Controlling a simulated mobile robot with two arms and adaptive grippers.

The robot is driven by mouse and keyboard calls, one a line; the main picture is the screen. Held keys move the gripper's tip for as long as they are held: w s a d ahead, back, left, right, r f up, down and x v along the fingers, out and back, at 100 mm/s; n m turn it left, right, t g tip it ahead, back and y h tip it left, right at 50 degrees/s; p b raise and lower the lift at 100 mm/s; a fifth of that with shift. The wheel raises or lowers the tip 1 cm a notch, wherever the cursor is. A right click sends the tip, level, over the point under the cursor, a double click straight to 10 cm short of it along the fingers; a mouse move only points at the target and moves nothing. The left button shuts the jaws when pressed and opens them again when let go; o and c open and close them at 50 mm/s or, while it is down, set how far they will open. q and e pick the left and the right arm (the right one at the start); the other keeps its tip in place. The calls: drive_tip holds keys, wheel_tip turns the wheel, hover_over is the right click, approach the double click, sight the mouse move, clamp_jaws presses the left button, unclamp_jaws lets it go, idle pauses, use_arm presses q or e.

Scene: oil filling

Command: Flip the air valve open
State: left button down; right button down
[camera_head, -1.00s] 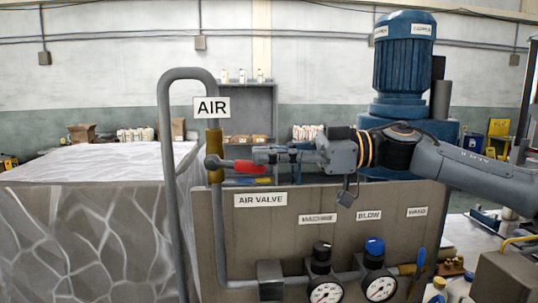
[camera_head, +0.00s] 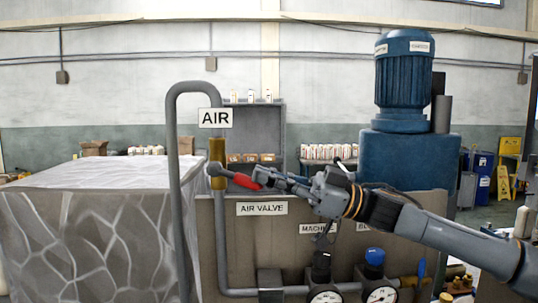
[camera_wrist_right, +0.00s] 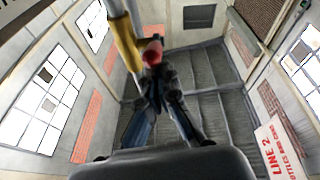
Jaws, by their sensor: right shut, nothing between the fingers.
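The air valve has a brass-coloured body (camera_head: 216,150) on a grey vertical pipe, above the AIR VALVE label (camera_head: 262,208). Its red-gripped lever (camera_head: 244,181) points right and slopes slightly down. My right gripper (camera_head: 266,179) is shut at the lever's outer end, its fingers pointing left. In the right wrist view the red lever end (camera_wrist_right: 152,50) is just beyond my shut fingertips (camera_wrist_right: 153,72), in front of the brass-coloured valve body (camera_wrist_right: 124,40). I cannot tell whether they touch. My left gripper is not in view.
A grey panel (camera_head: 240,250) stands below the valve, with gauges and a blue-topped regulator (camera_head: 374,257) along its lower pipe. The bent grey pipe (camera_head: 175,190) rises left of the valve. A large blue motor (camera_head: 403,80) stands behind my right arm. A stone-patterned block (camera_head: 90,230) stands left.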

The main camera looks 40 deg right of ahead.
drive_tip(key=f+t+y+b, duration=0.1)
drive_tip(key=b, duration=0.1)
drive_tip(key=a+f+t+y+b, duration=0.1)
drive_tip(key=f+b, duration=0.1)
drive_tip(key=w+a+f+t+y+b, duration=0.1)
drive_tip(key=f+b, duration=0.1)
drive_tip(key=shift+w, duration=0.1)
idle(0.5)
drive_tip(key=shift+f+m, duration=0.15)
drive_tip(key=shift+m, duration=0.15)
idle(0.3)
drive_tip(key=s+d, duration=0.7)
drive_tip(key=d, duration=0.3)
drive_tip(key=shift+s+d+f, duration=0.15)
drive_tip(key=shift+d+f, duration=0.1)
drive_tip(key=shift+f, duration=0.1)
idle(0.6)
